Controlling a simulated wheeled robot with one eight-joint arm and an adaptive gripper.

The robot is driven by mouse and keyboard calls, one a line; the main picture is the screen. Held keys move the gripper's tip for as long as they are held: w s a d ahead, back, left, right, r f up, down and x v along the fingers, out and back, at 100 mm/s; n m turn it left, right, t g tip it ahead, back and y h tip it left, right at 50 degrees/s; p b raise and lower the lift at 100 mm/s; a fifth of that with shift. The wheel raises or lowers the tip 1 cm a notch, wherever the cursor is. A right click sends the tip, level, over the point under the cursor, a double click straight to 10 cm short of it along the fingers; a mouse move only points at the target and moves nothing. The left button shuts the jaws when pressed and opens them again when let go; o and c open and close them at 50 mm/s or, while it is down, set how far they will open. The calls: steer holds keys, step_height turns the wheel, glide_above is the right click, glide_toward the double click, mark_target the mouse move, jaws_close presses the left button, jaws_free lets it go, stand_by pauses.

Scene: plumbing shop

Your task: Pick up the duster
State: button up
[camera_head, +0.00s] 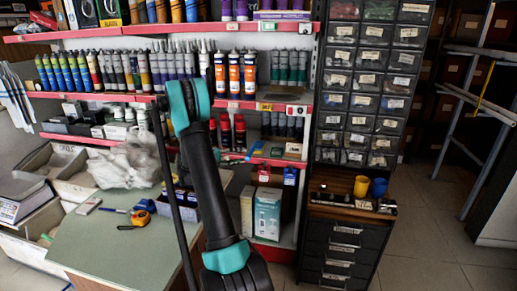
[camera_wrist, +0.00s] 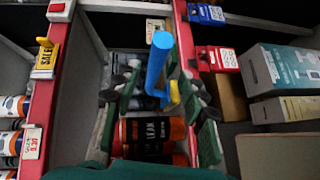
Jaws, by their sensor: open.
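A blue, stick-like piece with a small yellow part, which may be the duster (camera_wrist: 157,65), shows in the wrist view between my open fingers. It also shows in the head view (camera_head: 256,148), on the shelf beside my gripper. Below it in the wrist view lies an orange and black can (camera_wrist: 150,133) with partly readable lettering. My gripper (camera_wrist: 162,98) is open, with green finger pads on either side of the blue piece. I see no clear contact. In the head view my arm hides part of the shelf and most of my gripper (camera_head: 233,157).
Red-edged shelves (camera_head: 250,104) hold many tubes and cans. In the wrist view, a shelf edge with a yellow tag (camera_wrist: 45,60) runs at left and boxes (camera_wrist: 285,75) stand at right. A green-topped counter (camera_head: 100,245) and a dark drawer cabinet (camera_head: 340,245) flank the arm.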

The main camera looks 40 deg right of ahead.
mark_target(250, 153)
steer(key=shift+r+x, duration=0.15)
steer(key=shift+x, duration=1.35)
steer(key=shift+r+x, duration=0.15)
steer(key=shift+x, duration=1.3)
steer(key=shift+w+d, duration=0.1)
steer(key=shift+w, duration=0.05)
steer(key=shift+c, duration=0.3)
jaws_close()
